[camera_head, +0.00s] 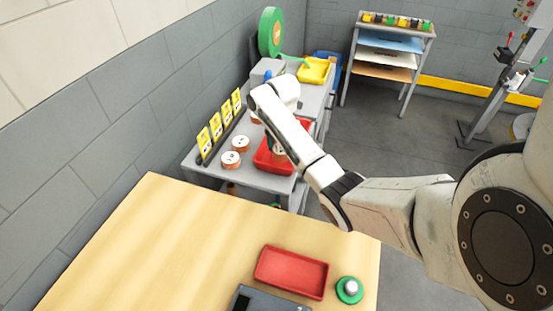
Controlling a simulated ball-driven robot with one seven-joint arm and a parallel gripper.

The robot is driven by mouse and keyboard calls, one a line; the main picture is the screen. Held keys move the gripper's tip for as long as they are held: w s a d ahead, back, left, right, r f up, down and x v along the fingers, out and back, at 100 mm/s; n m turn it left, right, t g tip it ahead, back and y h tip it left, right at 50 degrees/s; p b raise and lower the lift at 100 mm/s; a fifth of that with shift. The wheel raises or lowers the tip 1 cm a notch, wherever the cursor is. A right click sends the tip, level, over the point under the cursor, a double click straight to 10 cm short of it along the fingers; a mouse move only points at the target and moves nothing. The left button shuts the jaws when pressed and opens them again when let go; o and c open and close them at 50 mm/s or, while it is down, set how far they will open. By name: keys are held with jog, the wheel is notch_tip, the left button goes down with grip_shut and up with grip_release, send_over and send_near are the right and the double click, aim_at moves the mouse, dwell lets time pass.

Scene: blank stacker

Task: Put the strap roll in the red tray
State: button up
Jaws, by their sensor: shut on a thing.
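My gripper (276,147) points down over the red tray (262,162) on the grey bench against the wall. It is shut on a small pale roll, the strap roll (279,155), mostly hidden by the gripper and arm. I cannot tell whether the roll touches the tray floor. Similar white-topped, orange-sided rolls (230,160) stand on the bench left of the tray. A second red tray (291,272), empty, lies on the wooden table in front.
Yellow cards (216,126) stand in a row along the wall side of the bench. A yellow tray (314,70) and a large green reel (271,32) are farther back. A grey device (268,300) and a green-based button (350,289) flank the near tray. The wooden table's left part is clear.

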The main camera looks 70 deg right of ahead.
aim_at(277, 157)
jog(key=shift+w+f, duration=0.75)
jog(key=shift+f, duration=0.2)
jog(key=shift+w+f, duration=0.15)
jog(key=shift+f, duration=1.6)
jog(key=shift+f, duration=0.15)
jog(key=o, duration=1.1)
notch_tip(277, 157, up, 12)
jog(key=shift+r, duration=0.2)
